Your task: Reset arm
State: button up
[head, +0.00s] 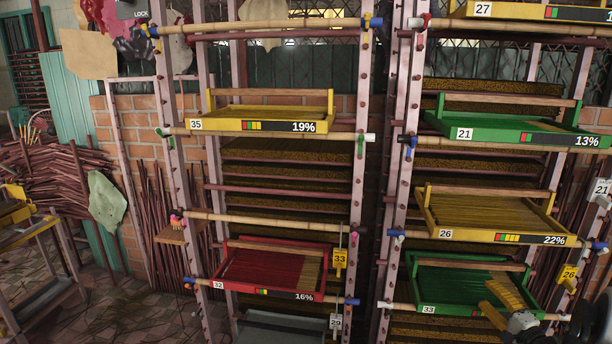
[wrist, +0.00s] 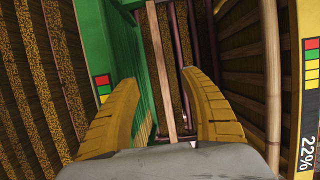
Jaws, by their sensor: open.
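My gripper (head: 486,295) is at the lower right in the head view, its yellow fingers in front of the right part of green tray 33 (head: 428,309). In the wrist view my gripper (wrist: 160,78) is open, with two curved yellow fingers apart. A wooden bar (wrist: 160,65) runs through the gap between them; I cannot tell whether it touches either finger. A green tray side (wrist: 92,35) is left of the fingers. Yellow tray 26 (head: 465,235), marked 22%, is above my gripper; its label (wrist: 308,150) shows at the wrist view's right edge.
Red tray 32 (head: 240,290), yellow tray 35 (head: 225,127) and green tray 21 (head: 500,137) rest on the racks. Rack posts (head: 398,160) and bamboo rails (head: 280,220) stand close by. Bare floor (head: 120,315) shows at the lower left.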

jog(key=shift+n+g+y, duration=0.4)
jog(key=shift+n+g, duration=0.2)
jog(key=shift+n, duration=0.2)
jog(key=w+a+r, duration=0.1)
jog(key=a, duration=0.1)
jog(key=w+a+r, duration=0.1)
jog(key=a+r, duration=0.1)
jog(key=shift+w+a+r, duration=0.1)
jog(key=shift+w+r, duration=0.1)
jog(key=s+a+r+n+g, duration=0.2)
jog(key=a+r, duration=0.3)
jog(key=a, duration=0.3)
jog(key=s+a+r+n+g+y, duration=0.1)
jog(key=a+r+n+g, duration=0.2)
jog(key=a, duration=0.5)
jog(key=s+a+r+n+g, duration=0.1)
jog(key=s+a+r+n, duration=0.1)
jog(key=a+r, duration=0.45)
jog(key=s+a+r+n+g+h, duration=0.15)
jog(key=s+a+n, duration=0.25)
jog(key=s+a, duration=0.9)
jog(key=s+f+n+g+h, duration=0.2)
jog(key=s+n, duration=0.2)
jog(key=s, duration=1.2)
jog(key=shift+a+f, duration=0.2)
jog(key=shift+a, duration=0.1)
